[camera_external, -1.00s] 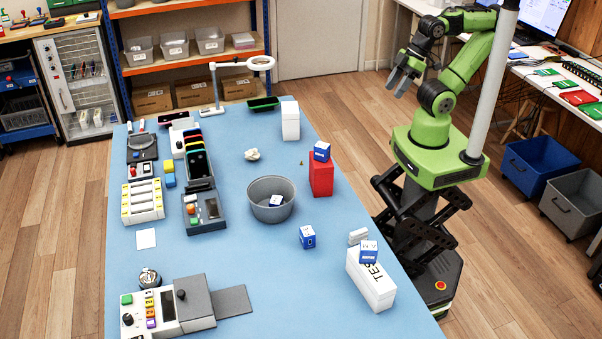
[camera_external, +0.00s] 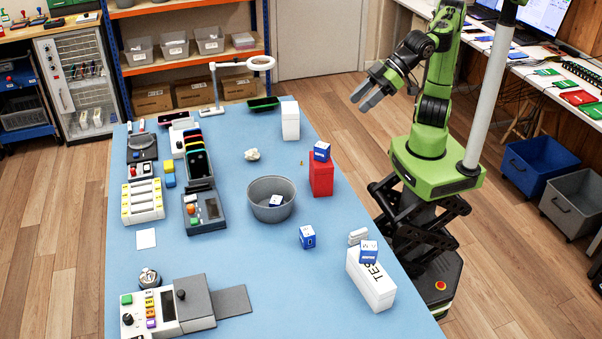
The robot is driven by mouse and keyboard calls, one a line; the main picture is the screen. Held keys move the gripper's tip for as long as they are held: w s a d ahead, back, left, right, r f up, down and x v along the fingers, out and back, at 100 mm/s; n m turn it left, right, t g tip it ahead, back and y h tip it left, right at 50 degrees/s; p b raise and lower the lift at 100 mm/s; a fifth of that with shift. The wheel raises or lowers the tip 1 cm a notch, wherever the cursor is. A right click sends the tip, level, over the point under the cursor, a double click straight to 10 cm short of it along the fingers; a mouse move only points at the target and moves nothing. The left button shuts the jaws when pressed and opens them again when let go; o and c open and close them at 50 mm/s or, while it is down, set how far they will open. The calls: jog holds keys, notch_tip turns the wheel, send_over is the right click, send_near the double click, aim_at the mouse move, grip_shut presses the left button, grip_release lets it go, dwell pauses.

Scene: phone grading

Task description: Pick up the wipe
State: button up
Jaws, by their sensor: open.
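A crumpled white wipe (camera_external: 252,155) lies on the blue table (camera_external: 240,240), behind the grey round bin and left of the red box. My gripper (camera_external: 361,99) is open and empty. It is in the air beyond the table's right edge, up and to the right of the wipe in the picture, well apart from it. Nothing hides the wipe.
A red box (camera_external: 321,178), a tall white box (camera_external: 290,122) and a white lettered box (camera_external: 370,281) stand along the right side. A magnifier lamp (camera_external: 240,66) stands at the back.

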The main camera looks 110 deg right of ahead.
aim_at(350, 239)
jog(key=a+n+t+y+b, duration=0.15)
jog(key=a+t, duration=0.25)
jog(key=a, duration=1.1)
jog(key=shift+h, duration=0.25)
jog(key=f, duration=3.1)
jog(key=shift+d+f, duration=0.3)
jog(key=x, duration=0.7)
jog(key=shift+w+f, duration=0.2)
jog(key=shift+f, duration=0.1)
jog(key=shift+s, duration=0.1)
grip_shut()
